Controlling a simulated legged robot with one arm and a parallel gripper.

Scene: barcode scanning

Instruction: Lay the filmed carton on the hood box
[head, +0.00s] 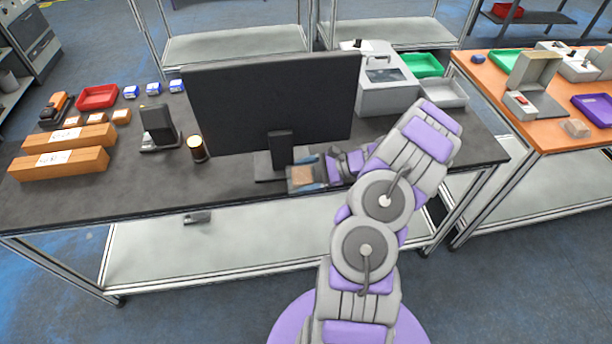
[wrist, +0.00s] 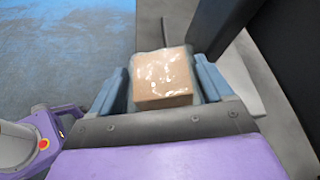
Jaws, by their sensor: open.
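The filmed carton, a small tan box with a glossy clear wrap, shows in the wrist view (wrist: 162,85) and in the head view (head: 303,174). It sits between the blue fingers of my gripper (wrist: 160,76), which are open on either side of it. My gripper (head: 307,178) is low over the dark table, beside the monitor's stand. The carton's underside is hidden. A grey box-shaped unit (head: 386,98) with a recessed top stands right of the monitor; it may be the hood box, but I cannot tell for sure.
The black monitor (head: 270,100) rises right behind my gripper. A scanner stand (head: 158,128) and a dark cup (head: 197,149) are to its left. Long cartons (head: 60,164) lie at the far left. A grey tray (head: 445,93) is beside the grey unit. An orange table (head: 560,135) stands right.

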